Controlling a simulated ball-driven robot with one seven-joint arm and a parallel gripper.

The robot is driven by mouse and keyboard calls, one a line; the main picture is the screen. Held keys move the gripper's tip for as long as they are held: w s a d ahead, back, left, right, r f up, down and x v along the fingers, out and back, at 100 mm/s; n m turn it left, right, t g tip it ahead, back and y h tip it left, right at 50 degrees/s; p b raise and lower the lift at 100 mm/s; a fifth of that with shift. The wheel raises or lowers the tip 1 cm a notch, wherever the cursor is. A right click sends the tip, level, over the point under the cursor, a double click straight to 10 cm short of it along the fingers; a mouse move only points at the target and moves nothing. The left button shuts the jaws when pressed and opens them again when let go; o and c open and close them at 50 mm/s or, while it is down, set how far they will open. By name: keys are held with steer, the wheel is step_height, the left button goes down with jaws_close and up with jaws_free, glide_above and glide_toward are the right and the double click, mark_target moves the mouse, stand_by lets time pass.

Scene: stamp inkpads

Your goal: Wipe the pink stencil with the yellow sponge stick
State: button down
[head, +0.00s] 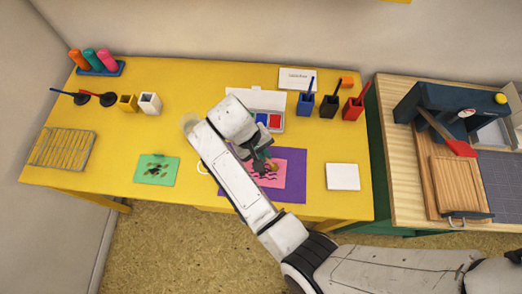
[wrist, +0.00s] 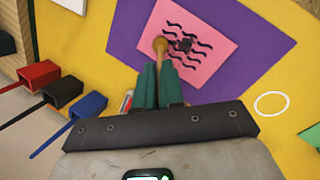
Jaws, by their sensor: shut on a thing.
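The pink stencil (head: 284,179) with black wavy marks lies on a purple mat (head: 294,192) on the yellow table. It also shows in the wrist view (wrist: 222,38), with a small dark patch near its middle. My gripper (wrist: 158,72) has dark green fingers, shut on the yellow sponge stick (wrist: 160,45). Its rounded tan-yellow end shows beyond the fingertips, over the stencil's near-left part in the wrist view. I cannot tell whether it touches the stencil. In the head view my gripper (head: 262,163) is over the stencil, and my arm hides part of the mat.
An open white case (head: 259,97) with blue and red pads lies behind the mat. Blue (head: 306,104), black (head: 329,106) and red (head: 352,110) holders stand behind right. A green stencil (head: 156,170) lies left, a white square (head: 342,177) right.

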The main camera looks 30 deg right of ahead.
steer(key=shift+s+d+p, duration=0.3)
steer(key=shift+d, duration=0.1)
steer(key=shift+r, duration=0.35)
steer(key=shift+w+a, duration=0.1)
steer(key=shift+w+a+b, duration=0.3)
steer(key=shift+w+a, duration=0.5)
steer(key=shift+a, duration=0.3)
steer(key=shift+f, duration=0.4)
stand_by(0.3)
steer(key=shift+w+a, duration=0.1)
